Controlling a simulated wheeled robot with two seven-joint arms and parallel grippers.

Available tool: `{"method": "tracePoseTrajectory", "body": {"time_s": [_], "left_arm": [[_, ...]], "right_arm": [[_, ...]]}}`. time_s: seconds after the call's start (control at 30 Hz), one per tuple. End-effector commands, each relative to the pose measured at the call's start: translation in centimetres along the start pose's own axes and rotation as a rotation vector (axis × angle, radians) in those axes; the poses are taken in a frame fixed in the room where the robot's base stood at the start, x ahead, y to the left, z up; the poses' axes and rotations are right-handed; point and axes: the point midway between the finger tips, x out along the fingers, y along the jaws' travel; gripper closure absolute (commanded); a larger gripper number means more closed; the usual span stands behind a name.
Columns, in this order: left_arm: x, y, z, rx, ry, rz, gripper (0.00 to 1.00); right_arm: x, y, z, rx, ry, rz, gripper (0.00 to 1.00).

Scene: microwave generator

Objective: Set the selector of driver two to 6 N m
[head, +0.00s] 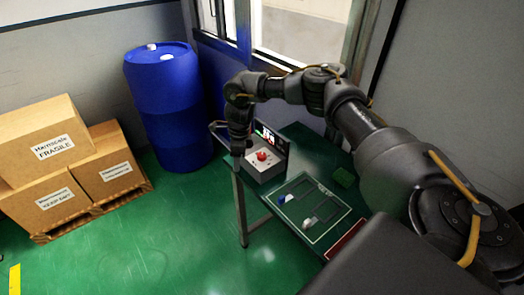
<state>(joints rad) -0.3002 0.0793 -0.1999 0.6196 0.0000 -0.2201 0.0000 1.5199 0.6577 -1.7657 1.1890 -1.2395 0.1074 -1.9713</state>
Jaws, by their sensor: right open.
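A grey box-shaped device (268,173) with a red knob (262,155) on its top stands at the far end of the green table. A small lit display (265,133) rises at its back; its text is too small to read. My right gripper (238,152) points down at the left edge of this device, beside the red knob and apart from it. It is open; its fingers are small and dark here, and I see nothing between them. I cannot tell which part is driver two or its selector. My left gripper is not in view.
A blue barrel (172,110) and cardboard boxes (45,140) stand left on the open floor. A window is behind.

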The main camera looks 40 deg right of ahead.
Motion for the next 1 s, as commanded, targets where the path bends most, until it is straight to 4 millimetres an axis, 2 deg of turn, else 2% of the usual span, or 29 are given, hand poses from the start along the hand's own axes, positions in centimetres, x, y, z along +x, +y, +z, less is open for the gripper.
{"method": "tracePoseTrajectory", "body": {"time_s": [0.03, 0.13, 0.23, 0.37, 0.53, 0.67, 1.0], "left_arm": [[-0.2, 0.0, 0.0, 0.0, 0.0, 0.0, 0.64], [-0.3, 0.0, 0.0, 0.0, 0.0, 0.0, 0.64], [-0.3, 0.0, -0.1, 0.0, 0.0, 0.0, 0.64], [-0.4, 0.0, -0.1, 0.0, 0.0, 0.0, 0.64], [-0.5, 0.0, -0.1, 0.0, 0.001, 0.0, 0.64], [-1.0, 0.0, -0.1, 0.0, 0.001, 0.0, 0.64], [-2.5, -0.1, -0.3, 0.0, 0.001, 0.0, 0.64]], "right_arm": [[-2.9, -1.6, -1.8, -0.024, 0.031, -0.015, 0.46], [-6.7, -3.2, -4.9, -0.066, 0.083, -0.017, 0.46], [-9.0, -3.9, -6.8, -0.087, 0.109, -0.013, 0.46], [-10.2, -4.2, -7.8, -0.097, 0.123, -0.008, 0.46], [-9.9, -4.1, -7.9, -0.098, 0.125, -0.006, 0.46], [-8.4, -4.1, -8.1, -0.098, 0.126, -0.004, 0.46], [-2.3, -4.2, -8.8, -0.097, 0.126, -0.006, 0.46]]}}
